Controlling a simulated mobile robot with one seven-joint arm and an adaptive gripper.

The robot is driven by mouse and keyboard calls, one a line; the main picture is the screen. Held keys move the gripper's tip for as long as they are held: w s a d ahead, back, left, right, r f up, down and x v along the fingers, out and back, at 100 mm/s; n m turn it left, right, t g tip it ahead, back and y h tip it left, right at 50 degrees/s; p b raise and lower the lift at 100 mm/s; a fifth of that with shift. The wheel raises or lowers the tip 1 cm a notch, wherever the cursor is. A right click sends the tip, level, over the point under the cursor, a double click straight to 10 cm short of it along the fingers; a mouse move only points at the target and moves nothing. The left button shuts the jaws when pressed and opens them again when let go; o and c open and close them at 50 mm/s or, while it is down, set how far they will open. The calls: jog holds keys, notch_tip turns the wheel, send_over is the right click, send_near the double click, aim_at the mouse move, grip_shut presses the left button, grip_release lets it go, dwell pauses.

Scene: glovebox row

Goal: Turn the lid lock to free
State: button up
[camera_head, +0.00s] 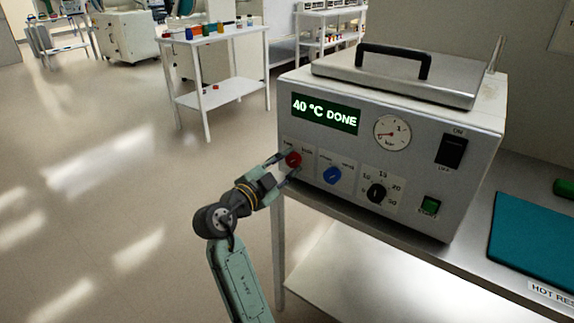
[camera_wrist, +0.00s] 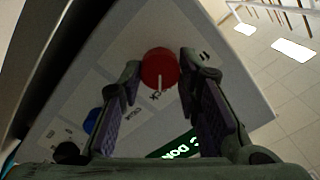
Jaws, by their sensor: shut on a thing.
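A grey bench unit (camera_head: 330,85) stands on a table, with a metal lid (camera_head: 450,85) and black handle closed on top. Its display (camera_head: 325,113) reads "40 °C DONE". A red knob (camera_head: 293,160) sits at the left of its front panel. My gripper (camera_head: 284,166) is shut on this red knob, one finger on each side. In the wrist view the red knob (camera_wrist: 159,68) shows between the fingertips. Its white pointer line points down in the picture, toward a label ending in "CK". The other label by the knob is too small to read.
Right of the red knob are a blue knob (camera_head: 332,175), a black dial (camera_head: 376,193), a green button (camera_head: 430,205), a gauge (camera_head: 392,133) and a black switch (camera_head: 451,150). A teal mat (camera_head: 535,245) lies right on the table. Open floor is left.

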jog(key=shift+n, duration=0.4)
jog(key=shift+c, duration=0.3)
jog(key=n, duration=0.3)
jog(key=shift+n, duration=0.4)
jog(key=n, duration=0.4)
jog(key=shift+n, duration=0.3)
jog(key=n+p, duration=0.2)
jog(key=n, duration=0.3)
jog(key=shift+r+p, duration=0.1)
jog(key=shift+p, duration=0.25)
jog(key=shift+n+p, duration=0.9)
jog(key=shift+n, duration=0.9)
jog(key=o, duration=1.1)
jog(key=shift+o, duration=0.2)
